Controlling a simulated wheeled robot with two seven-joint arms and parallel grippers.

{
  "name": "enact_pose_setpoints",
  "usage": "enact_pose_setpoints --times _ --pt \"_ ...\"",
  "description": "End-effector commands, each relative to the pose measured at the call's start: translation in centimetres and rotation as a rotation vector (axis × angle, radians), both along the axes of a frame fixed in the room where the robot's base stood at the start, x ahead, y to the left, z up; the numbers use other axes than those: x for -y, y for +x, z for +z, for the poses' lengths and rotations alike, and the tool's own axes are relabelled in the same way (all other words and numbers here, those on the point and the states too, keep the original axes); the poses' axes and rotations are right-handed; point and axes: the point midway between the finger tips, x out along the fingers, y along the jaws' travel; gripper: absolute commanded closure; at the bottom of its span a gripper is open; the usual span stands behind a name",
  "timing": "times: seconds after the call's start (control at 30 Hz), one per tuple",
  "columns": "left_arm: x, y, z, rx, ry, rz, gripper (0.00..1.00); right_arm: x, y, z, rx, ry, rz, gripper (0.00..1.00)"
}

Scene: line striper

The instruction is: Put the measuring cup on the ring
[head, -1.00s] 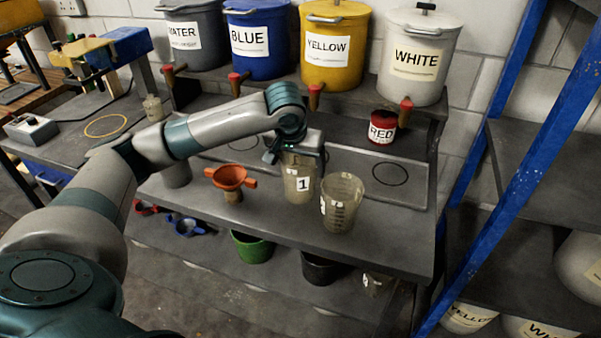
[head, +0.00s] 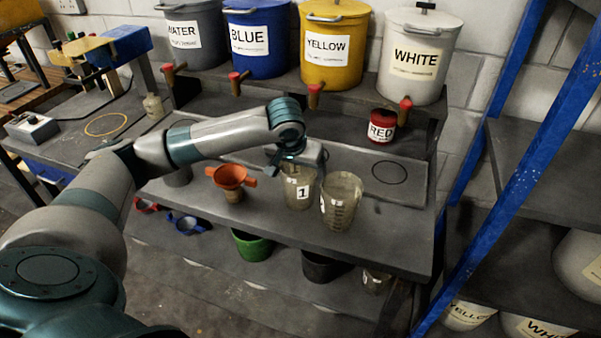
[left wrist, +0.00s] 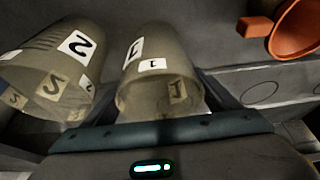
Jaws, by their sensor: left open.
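The clear measuring cup labelled 1 (head: 299,194) stands upright on the grey bench, beside a similar cup labelled 2 (head: 341,203). My left gripper (head: 295,167) is open at the rim of cup 1. In the left wrist view cup 1 (left wrist: 160,85) is between the open fingers, with cup 2 (left wrist: 55,75) to its left. A black ring (head: 389,173) is drawn on the bench to the right, empty. A yellow ring (head: 106,125) lies on the table at the left, also empty. My right gripper is not in view.
An orange funnel (head: 231,177) stands left of the cups. A red tin (head: 382,126) stands behind them. Labelled paint drums with taps line the raised shelf, including the white drum (head: 417,60). Blue rack posts (head: 510,180) stand at the right.

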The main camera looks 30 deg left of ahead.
Motion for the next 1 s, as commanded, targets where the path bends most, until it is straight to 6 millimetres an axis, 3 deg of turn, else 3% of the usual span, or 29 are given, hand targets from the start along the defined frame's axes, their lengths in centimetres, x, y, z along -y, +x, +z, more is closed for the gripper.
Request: enact_pose_setpoints --times 0.17,0.37,0.8,1.0 --pt "0.0 0.0 0.2 0.0 0.0 0.0 0.19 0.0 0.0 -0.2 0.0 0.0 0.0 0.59" --pt "0.2 -0.6 1.9 0.002 -0.001 0.001 0.19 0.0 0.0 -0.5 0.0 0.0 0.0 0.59" --pt "0.9 -3.4 8.8 0.004 0.0 -0.001 0.19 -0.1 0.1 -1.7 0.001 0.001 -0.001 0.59" --pt "1.1 -4.2 10.8 0.001 -0.001 0.001 0.19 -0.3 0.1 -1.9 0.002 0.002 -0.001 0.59"
